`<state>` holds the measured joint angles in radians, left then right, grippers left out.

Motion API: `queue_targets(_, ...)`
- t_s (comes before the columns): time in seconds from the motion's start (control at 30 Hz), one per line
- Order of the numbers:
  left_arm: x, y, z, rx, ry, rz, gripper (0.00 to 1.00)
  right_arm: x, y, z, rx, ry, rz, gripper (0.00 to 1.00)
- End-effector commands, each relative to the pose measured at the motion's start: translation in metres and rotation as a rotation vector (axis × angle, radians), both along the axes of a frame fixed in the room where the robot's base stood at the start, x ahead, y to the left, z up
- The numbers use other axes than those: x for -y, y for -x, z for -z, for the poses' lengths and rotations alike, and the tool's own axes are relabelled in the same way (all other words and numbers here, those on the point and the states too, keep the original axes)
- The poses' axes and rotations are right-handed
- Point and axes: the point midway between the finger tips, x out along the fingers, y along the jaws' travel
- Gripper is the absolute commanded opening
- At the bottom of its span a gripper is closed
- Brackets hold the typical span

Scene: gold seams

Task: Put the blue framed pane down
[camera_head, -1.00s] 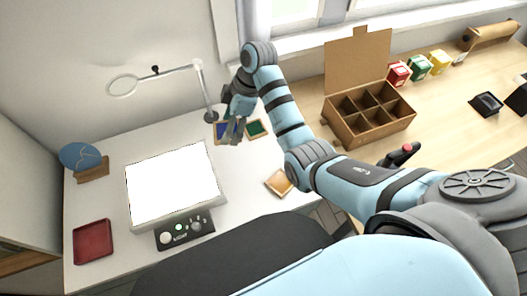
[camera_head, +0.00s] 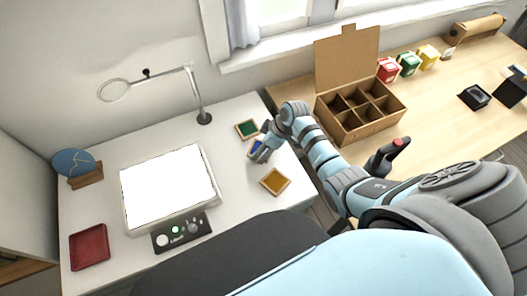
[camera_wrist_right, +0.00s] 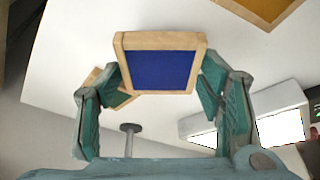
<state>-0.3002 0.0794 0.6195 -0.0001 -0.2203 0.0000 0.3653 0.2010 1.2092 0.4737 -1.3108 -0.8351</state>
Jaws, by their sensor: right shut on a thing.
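The blue framed pane (camera_head: 254,147) has a light wooden frame. In the head view it is partly hidden by my right gripper (camera_head: 261,153), between the green and amber panes. In the right wrist view the pane (camera_wrist_right: 160,70) shows almost whole, its near edge between the two fingers of my right gripper (camera_wrist_right: 162,84), which is shut on its frame. I cannot tell whether the pane touches the white table (camera_head: 237,180). My left gripper is not in view.
A green framed pane (camera_head: 247,129) lies just behind, and an amber one (camera_head: 275,181) lies in front. A lit panel (camera_head: 168,187) is to the left. A lamp stand (camera_head: 204,118) is behind left. A divided cardboard box (camera_head: 362,125) is on the wooden table at right.

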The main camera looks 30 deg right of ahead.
Motion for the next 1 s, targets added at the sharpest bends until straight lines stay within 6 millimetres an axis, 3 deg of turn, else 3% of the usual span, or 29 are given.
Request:
queue_targets(0.1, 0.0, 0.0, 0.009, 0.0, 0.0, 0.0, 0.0, 0.0, 0.0, 0.022, -0.001, -0.001, 0.0, 0.26)
queue_targets(0.47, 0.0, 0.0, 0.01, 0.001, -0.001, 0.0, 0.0, 0.0, -0.001, 0.026, 0.001, 0.0, 0.0, 0.26)
queue_targets(0.5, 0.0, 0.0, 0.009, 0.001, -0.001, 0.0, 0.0, 0.0, 0.0, 0.025, 0.001, -0.001, 0.0, 0.68)
queue_targets(0.6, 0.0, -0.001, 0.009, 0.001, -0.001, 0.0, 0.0, 0.0, 0.0, 0.025, 0.001, -0.001, 0.0, 0.81)
queue_targets(1.0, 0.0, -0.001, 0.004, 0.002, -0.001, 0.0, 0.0, 0.001, 0.001, 0.017, 0.0, 0.0, -0.001, 0.81)
